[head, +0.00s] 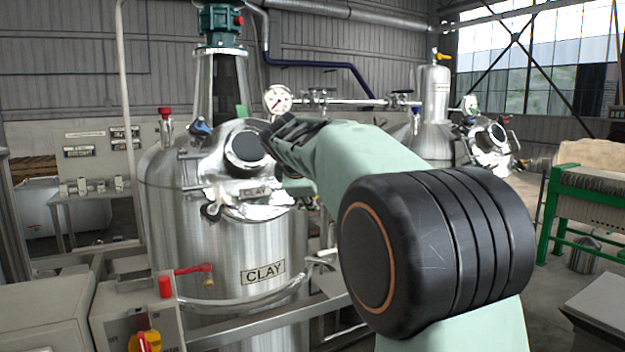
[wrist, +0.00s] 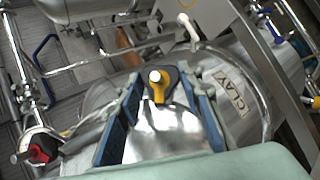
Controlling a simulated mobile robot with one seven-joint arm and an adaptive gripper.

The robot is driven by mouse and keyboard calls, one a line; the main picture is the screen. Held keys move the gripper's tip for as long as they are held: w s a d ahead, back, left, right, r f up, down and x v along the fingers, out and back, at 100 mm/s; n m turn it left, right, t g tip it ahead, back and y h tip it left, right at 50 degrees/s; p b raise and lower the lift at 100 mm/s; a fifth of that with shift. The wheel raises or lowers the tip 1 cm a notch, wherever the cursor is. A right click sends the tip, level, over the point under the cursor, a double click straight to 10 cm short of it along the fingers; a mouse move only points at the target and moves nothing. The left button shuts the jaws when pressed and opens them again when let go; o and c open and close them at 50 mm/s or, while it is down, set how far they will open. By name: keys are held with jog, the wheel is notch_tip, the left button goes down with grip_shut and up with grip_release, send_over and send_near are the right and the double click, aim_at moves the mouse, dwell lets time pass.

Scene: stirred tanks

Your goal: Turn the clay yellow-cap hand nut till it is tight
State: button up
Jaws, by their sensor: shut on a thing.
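The steel tank (head: 225,245) bears a CLAY plate (head: 263,272), which also shows in the wrist view (wrist: 231,92). In the wrist view, the yellow-cap hand nut (wrist: 159,96) sits between the blue-padded fingers of my gripper (wrist: 161,88), with a pale round stud end at its top. My gripper is shut on this nut. Shiny curved metal lies just below it in the picture. How tight the nut is cannot be seen.
A round black-faced port (head: 245,148) is on the tank top, with a blue-cap part (head: 200,127) near it. A pressure gauge (head: 278,99) and pipe stand behind. A red knob (wrist: 43,150) shows at lower left in the wrist view. A second tank (head: 436,115) stands behind right.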

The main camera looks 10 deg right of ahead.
jog(key=shift+r+m+p, duration=0.15)
jog(key=shift+m+p, duration=0.25)
jog(key=shift+p, duration=0.2)
jog(key=o, duration=1.2)
jog(key=shift+c, duration=0.2)
jog(key=v, duration=1.2)
jog(key=shift+w, duration=0.15)
jog(key=shift+d+r, duration=0.1)
jog(key=shift+r, duration=0.05)
